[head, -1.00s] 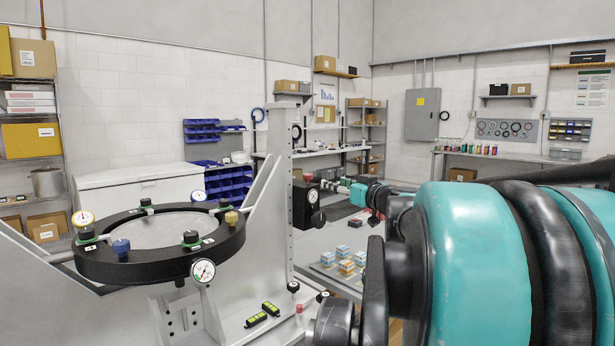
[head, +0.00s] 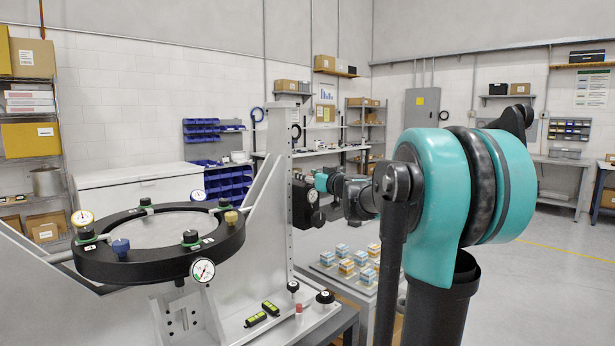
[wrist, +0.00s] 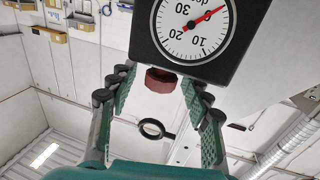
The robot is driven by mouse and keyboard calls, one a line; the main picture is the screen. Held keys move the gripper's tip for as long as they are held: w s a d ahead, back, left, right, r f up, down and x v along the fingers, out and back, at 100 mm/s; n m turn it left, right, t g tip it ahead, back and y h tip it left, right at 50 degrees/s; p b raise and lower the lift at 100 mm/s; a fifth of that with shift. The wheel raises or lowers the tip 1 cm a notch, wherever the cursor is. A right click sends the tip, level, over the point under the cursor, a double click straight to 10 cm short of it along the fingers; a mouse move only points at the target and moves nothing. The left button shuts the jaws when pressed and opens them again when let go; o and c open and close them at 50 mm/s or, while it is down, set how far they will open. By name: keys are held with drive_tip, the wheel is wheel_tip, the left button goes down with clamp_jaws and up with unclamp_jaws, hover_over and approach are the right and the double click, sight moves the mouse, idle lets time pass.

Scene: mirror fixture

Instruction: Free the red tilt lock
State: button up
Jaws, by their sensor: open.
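In the wrist view a dark red knob (wrist: 161,80), which looks like the red tilt lock, sits under a black box with a white degree dial (wrist: 193,25). My gripper (wrist: 158,88) is open, with one green-padded finger on each side of the knob; I cannot tell whether either touches it. In the head view the black box (head: 302,205) is on the upright of the grey fixture (head: 278,160), and my gripper (head: 321,181) is at its right side. The red knob is hidden there. A black ring (head: 85,262) with gauges and knobs is held left of the upright.
A small red-topped post (head: 299,310), black knobs (head: 325,296) and yellow-green levels (head: 263,314) are on the fixture base. Small boxes (head: 357,262) lie on a surface behind my arm. Open floor (head: 550,270) is at the right.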

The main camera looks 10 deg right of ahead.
drive_tip(key=shift+w, duration=0.1)
clamp_jaws()
idle(0.4)
drive_tip(key=shift+n+y, duration=0.3)
drive_tip(key=shift+y, duration=0.1)
drive_tip(key=n+g+y, duration=0.2)
drive_tip(key=shift+y, duration=0.4)
drive_tip(key=n+g+y, duration=0.4)
drive_tip(key=g, duration=0.1)
drive_tip(key=shift+w+y, duration=0.1)
drive_tip(key=shift+y, duration=0.2)
drive_tip(key=n+g+y, duration=0.1)
drive_tip(key=n+g, duration=0.2)
drive_tip(key=g, duration=0.1)
drive_tip(key=n+g+y, duration=0.1)
drive_tip(key=n+g, duration=0.2)
drive_tip(key=g, duration=0.2)
drive_tip(key=shift+n+g+y, duration=0.3)
drive_tip(key=shift+n+y, duration=0.1)
drive_tip(key=shift+a+g, duration=0.1)
drive_tip(key=shift+g, duration=0.2)
unclamp_jaws()
